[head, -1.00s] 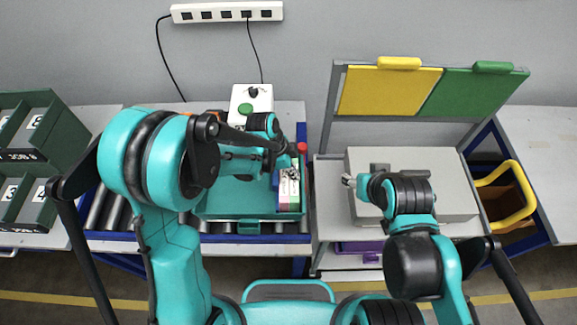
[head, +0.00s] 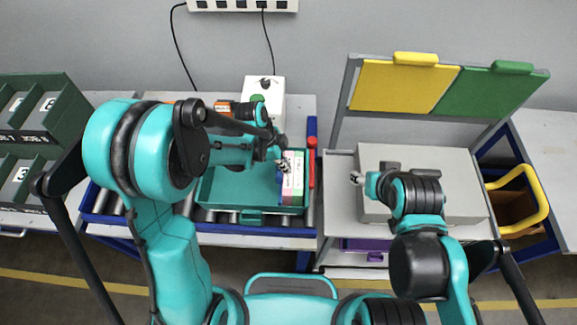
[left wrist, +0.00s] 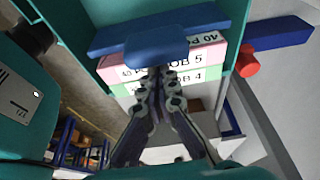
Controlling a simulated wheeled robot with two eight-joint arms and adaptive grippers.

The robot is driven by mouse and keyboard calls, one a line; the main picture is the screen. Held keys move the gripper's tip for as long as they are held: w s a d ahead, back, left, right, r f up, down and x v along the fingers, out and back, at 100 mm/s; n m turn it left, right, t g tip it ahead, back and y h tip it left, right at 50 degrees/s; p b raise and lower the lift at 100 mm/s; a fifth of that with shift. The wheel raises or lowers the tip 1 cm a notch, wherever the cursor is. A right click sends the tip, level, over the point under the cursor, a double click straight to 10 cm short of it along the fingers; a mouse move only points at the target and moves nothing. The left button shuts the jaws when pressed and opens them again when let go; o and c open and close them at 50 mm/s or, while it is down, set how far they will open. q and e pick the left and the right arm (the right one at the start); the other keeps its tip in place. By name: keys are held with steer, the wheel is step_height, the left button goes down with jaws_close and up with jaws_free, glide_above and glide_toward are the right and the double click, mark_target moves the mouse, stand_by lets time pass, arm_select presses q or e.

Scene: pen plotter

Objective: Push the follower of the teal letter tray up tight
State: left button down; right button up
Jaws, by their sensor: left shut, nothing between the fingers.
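The teal letter tray (head: 225,190) lies on the roller conveyor left of centre. A row of upright packs (head: 294,175) stands at its right end. In the left wrist view the pink pack (left wrist: 117,68) reads JOB 5 and the green pack (left wrist: 190,75) JOB 4. The blue follower (head: 277,187) stands at the left side of the packs; it also shows in the left wrist view (left wrist: 157,46). Whether a gap is left there is unclear. My left gripper (head: 284,165) is shut and empty, at the follower's top edge; contact is unclear. My right gripper (head: 355,178) is away to the right, its fingers too small to judge.
A white box with a green button (head: 264,92) stands behind the tray. A red part (head: 312,142) is by the tray's right side. A grey box (head: 420,165) sits on the right bench under yellow and green panels. Dark green bins (head: 40,125) stand at the left.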

mark_target(301, 173)
arm_select(q)
steer(key=shift+d, duration=0.1)
steer(key=shift+d, duration=0.3)
steer(key=d, duration=0.2)
steer(key=shift+d+f+b, duration=0.1)
steer(key=shift+d+b, duration=0.25)
steer(key=shift+d, duration=0.05)
step_height(301, 173, up, 2)
steer(key=shift+r+p, duration=0.1)
steer(key=shift+p, duration=0.25)
steer(key=p+v, duration=0.1)
steer(key=v, duration=0.7)
arm_select(e)
steer(key=shift+s+d+r, duration=0.3)
steer(key=shift+d+r, duration=0.15)
steer(key=shift+r, duration=0.3)
arm_select(q)
steer(key=shift+a, duration=0.2)
